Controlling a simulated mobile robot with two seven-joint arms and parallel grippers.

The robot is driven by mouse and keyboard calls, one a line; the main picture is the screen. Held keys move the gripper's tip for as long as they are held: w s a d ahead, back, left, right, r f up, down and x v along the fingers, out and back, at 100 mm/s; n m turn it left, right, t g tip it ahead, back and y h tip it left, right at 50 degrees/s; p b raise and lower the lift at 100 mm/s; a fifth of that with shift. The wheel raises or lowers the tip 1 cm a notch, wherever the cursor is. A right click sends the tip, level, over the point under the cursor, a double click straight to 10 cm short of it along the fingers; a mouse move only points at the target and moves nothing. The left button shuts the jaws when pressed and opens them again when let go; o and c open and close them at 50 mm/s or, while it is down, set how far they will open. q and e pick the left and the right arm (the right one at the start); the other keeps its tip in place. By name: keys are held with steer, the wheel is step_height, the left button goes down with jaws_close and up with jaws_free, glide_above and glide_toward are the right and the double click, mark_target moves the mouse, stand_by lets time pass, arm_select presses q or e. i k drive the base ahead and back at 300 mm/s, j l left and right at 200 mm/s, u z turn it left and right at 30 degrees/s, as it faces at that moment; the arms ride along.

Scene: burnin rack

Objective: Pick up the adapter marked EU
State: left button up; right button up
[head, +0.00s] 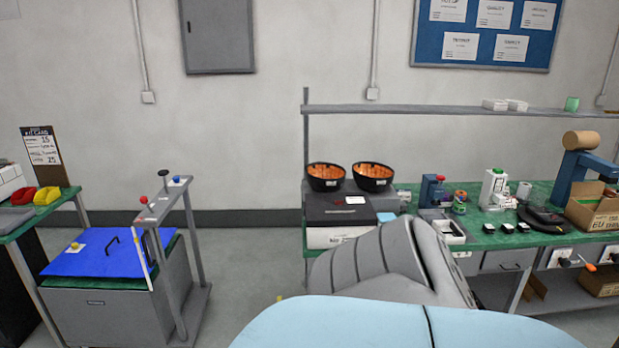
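Several small black blocks with pale tops, which may be adapters, sit in a row near the front edge of the green bench: the left one (489,228), the middle one (507,228) and the right one (523,227). Any marking on them is too small to read, so I cannot tell which is EU. An open cardboard box (603,222) at the bench's right has lettering that seems to include "EU". Neither of my grippers is in view.
A large grey ribbed shape (370,262) and a pale blue surface (390,325) fill the foreground, hiding part of the bench front. Two black bowls (326,184) with orange insides stand on dark equipment. A blue-topped grey cart (95,305) stands left, with open floor beside it.

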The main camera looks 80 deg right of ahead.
mark_target(506, 228)
steer(key=z, duration=3.8)
steer(key=i+l+u, duration=0.2)
steer(key=i+l, duration=0.8)
steer(key=z, duration=0.1)
steer(key=i+l+u, duration=0.1)
steer(key=l, duration=0.2)
steer(key=i, duration=0.05)
